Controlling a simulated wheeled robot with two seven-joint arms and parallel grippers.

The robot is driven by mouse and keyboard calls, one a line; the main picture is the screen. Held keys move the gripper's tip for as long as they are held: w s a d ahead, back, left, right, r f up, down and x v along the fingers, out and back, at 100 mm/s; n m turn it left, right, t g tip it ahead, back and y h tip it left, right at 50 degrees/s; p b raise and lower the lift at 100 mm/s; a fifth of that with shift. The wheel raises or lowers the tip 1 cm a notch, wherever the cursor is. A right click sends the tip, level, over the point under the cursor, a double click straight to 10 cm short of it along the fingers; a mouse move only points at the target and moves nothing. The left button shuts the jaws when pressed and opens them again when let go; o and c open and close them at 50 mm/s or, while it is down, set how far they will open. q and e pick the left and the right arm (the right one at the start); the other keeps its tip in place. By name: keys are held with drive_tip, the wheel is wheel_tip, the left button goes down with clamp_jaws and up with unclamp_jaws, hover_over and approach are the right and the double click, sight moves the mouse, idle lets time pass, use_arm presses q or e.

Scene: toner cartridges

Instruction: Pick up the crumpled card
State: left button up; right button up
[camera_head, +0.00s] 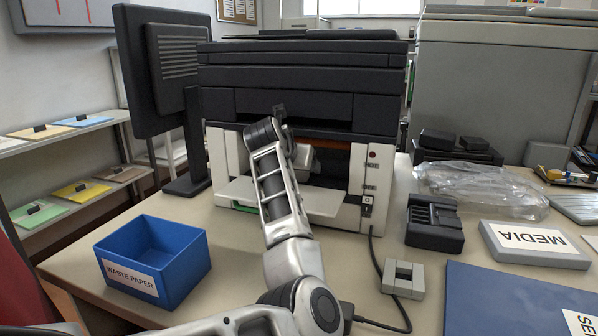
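I see no crumpled card in this view. The printer (385,185) stands on the table with its dark front opening partly exposed and a white tray (325,203) sticking out below it. My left arm comes in from the lower left, bends upward, and its wrist reaches to the printer's front opening. My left gripper's fingers are hidden behind the wrist and inside the opening, so I cannot see what they hold. My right gripper is out of the picture. The blue waste paper bin (190,275) stands on the table at the left; the visible part of its inside looks empty.
A dark monitor (145,75) stands left of the printer. To the right are a black cartridge-like block (434,222), a grey block (403,279), a clear plastic bag (485,188), a MEDIA box (535,262) and a blue folder (505,302). A black cable (373,250) runs down the table.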

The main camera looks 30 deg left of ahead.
use_arm(q)
drive_tip(key=c, duration=1.1)
